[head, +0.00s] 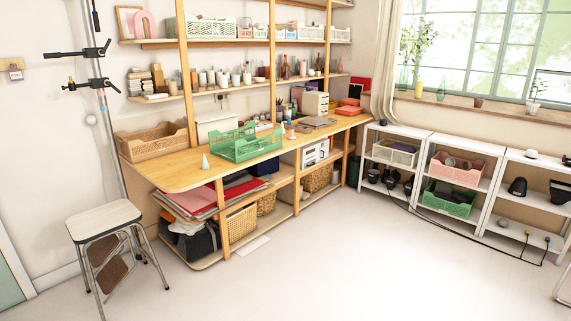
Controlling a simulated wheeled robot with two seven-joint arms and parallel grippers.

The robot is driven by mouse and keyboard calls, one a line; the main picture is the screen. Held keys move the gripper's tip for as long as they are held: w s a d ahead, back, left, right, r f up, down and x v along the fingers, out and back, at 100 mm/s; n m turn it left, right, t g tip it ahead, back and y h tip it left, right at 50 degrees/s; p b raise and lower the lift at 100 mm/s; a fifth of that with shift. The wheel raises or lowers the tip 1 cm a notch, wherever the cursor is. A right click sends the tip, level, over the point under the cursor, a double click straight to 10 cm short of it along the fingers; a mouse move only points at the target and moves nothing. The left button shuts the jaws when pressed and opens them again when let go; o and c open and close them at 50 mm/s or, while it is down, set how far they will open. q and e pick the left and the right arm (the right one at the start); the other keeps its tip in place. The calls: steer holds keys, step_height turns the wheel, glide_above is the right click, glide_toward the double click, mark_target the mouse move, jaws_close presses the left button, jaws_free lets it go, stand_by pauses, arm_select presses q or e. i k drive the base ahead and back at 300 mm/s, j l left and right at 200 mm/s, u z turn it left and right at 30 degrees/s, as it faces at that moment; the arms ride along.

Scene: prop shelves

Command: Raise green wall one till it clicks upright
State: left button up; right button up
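A green slatted crate (248,153) sits on the wooden desk near its front edge. At least one of its walls stands up at the back, and slatted sides show around it. At this size I cannot tell which wall is wall one, nor whether each wall is fully upright or folded. Another green crate (448,203) rests on the lower level of the white shelf at the right, with dark things in it. Neither of my grippers is in view.
A stool (103,218) stands at the front left. The floor (330,265) before the desk is clear.

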mark_target(217, 151)
steer(key=i, duration=3.2)
